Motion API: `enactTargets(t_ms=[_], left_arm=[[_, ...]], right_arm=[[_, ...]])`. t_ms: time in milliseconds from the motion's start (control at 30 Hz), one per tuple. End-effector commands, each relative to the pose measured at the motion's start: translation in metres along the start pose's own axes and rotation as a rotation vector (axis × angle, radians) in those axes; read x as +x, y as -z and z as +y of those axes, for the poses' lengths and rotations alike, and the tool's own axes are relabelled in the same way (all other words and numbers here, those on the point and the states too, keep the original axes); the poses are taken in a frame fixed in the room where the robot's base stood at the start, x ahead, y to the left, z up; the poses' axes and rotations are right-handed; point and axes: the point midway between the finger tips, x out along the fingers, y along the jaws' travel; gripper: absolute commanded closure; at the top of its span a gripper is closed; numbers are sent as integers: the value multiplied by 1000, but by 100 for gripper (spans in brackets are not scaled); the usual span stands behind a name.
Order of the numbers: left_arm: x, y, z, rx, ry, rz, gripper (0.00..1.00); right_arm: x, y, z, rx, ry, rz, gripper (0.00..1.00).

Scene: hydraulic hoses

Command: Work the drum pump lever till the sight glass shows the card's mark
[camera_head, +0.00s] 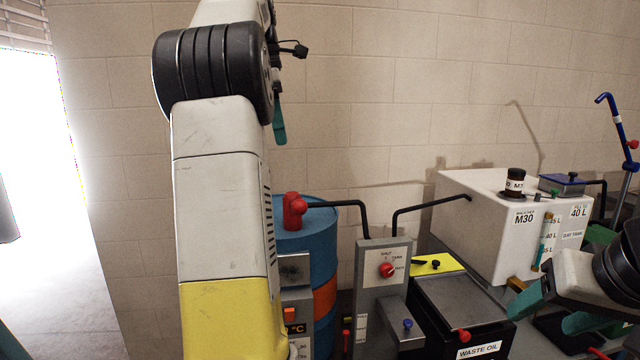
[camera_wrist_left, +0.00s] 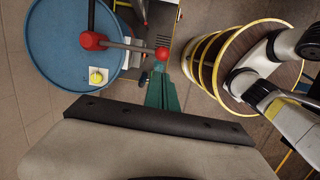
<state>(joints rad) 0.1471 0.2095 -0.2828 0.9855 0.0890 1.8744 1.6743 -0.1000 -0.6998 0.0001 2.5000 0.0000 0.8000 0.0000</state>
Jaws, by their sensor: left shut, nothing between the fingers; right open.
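The blue drum (camera_head: 318,240) stands behind my left arm; its pump has a red head (camera_wrist_left: 93,40) and a grey lever (camera_wrist_left: 130,46) ending in a red ball (camera_wrist_left: 162,54). My left gripper (camera_wrist_left: 160,85) is shut and empty, its teal fingertips close to the ball in the left wrist view; contact cannot be told. In the head view it (camera_head: 280,125) hangs above the pump. The white day tank (camera_head: 480,225) carries a narrow sight glass (camera_head: 543,242) and a "FILL TO 40 L" card (camera_head: 579,212). The glass's level is too small to read. My right gripper (camera_head: 555,308) is open in front of the tank.
A grey valve box (camera_head: 384,300) with a red knob (camera_head: 387,270) stands between drum and tank, with black pipes above. A waste oil container (camera_head: 480,346) is in front. A blue-handled pump (camera_head: 615,125) stands far right.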

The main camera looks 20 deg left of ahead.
Motion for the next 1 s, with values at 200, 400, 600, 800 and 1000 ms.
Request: enactTargets(t_ms=[200,400,600,800,1000], left_arm=[[-12,-4,-4,-56,29,-23,100],[-12,-5,-5,-57,31,-24,100],[-9,-5,-5,-55,31,-24,100],[10,-6,-7,-54,33,-25,100],[48,-6,-8,-54,35,-23,100]], right_arm=[[0,0,0,0,0,0,39],[0,0,0,0,0,0,39],[0,0,0,0,0,0,39],[0,0,0,0,0,0,39],[0,0,0,0,0,0,39]])
